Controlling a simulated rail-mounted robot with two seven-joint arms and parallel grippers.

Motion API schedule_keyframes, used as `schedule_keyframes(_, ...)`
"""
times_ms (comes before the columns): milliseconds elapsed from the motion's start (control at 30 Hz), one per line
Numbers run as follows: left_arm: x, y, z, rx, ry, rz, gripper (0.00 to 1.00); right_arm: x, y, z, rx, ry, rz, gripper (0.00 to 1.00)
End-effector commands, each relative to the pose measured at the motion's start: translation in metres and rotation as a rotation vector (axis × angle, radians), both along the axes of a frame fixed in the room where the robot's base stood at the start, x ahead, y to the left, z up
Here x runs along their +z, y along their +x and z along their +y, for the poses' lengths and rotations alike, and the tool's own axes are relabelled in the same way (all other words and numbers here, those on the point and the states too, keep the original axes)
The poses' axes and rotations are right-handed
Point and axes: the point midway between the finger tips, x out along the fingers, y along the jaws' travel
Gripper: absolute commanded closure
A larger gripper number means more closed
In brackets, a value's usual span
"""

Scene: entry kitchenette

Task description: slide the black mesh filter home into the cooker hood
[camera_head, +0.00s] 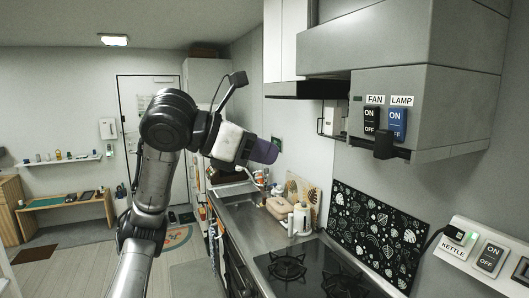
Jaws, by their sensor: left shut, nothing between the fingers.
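The cooker hood (400,45) is a large grey box at the upper right, with a lower grey housing that carries FAN and LAMP switches. A flat black panel (300,90) sticks out to the left at the hood's underside, below a white cabinet. It may be the mesh filter, but no mesh can be made out. A small black block (385,146) juts from the housing's lower edge below the switches. My left gripper (272,151) is shut and empty, with purple fingers pointing right, below and left of the black panel and apart from it. My right gripper is out of view.
Below is a counter with a black hob (320,272), a white bottle (299,219) and a pinkish container (277,207). A leaf-patterned splashback (378,230) leans on the wall. A kettle switch panel (490,257) is at lower right. Air between gripper and hood looks free.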

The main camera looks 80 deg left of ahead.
Motion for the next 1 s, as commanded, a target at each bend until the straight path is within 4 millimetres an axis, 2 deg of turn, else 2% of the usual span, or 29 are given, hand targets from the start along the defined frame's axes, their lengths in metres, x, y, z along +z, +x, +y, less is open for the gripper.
schedule_keyframes(1000, 0.0063, -0.0003, 0.0014, -0.055, -0.001, 0.0, 1.0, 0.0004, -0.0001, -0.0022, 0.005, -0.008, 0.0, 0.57)
